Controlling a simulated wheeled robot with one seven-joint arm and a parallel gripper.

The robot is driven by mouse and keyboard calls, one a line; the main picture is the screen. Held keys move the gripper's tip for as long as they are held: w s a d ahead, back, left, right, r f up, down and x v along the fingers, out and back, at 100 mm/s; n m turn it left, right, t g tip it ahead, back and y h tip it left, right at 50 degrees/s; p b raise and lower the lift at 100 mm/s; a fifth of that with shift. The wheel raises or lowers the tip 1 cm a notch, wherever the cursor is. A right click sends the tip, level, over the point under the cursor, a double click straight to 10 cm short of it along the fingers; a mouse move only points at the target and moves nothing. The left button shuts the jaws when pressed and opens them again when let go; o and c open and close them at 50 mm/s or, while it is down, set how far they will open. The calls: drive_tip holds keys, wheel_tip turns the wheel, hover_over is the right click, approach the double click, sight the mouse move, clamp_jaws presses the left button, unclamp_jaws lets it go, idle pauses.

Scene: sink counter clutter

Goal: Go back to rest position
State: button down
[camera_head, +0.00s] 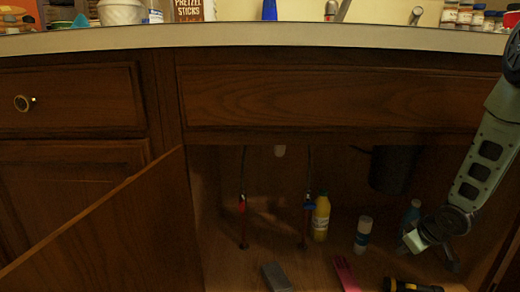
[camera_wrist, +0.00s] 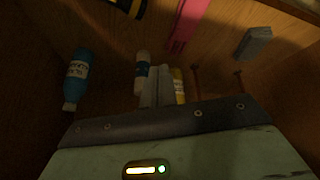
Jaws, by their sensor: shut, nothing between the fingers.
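My gripper (camera_wrist: 156,86) is shut and empty, its two pale fingers close together in the wrist view. In the head view my arm reaches down from the right edge into the open cabinet under the sink, with its end low at the right side of the opening. In the wrist view a white bottle (camera_wrist: 142,70) shows just beyond the fingers and a yellow bottle (camera_wrist: 180,87) shows beside them. A blue bottle (camera_wrist: 77,72) stands apart to the left. I cannot tell whether the fingers touch anything.
On the cabinet floor are a grey block (camera_head: 276,277), a pink object (camera_head: 345,273) and a black-and-yellow flashlight (camera_head: 412,286). An open door (camera_head: 110,235) stands at left. The countertop edge (camera_head: 260,38) runs above. Two pipes and a dark cylinder (camera_head: 392,168) hang inside.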

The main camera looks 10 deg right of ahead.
drive_tip(key=s+a+r+n+g+p, duration=0.2)
drive_tip(key=s+a+r+p, duration=0.2)
drive_tip(key=s+a+r, duration=0.65)
drive_tip(key=s+a+r+n+g+p, duration=0.15)
drive_tip(key=s+a+r+p, duration=0.25)
drive_tip(key=a+r, duration=0.75)
drive_tip(key=s+a+r+n+g+p, duration=0.2)
drive_tip(key=s+a+r+p, duration=0.4)
drive_tip(key=a, duration=1)
wheel_tip(320, 180, up, 37)
drive_tip(key=s+p, duration=0.1)
drive_tip(key=p, duration=3.4)
drive_tip(key=shift+s+f, duration=0.2)
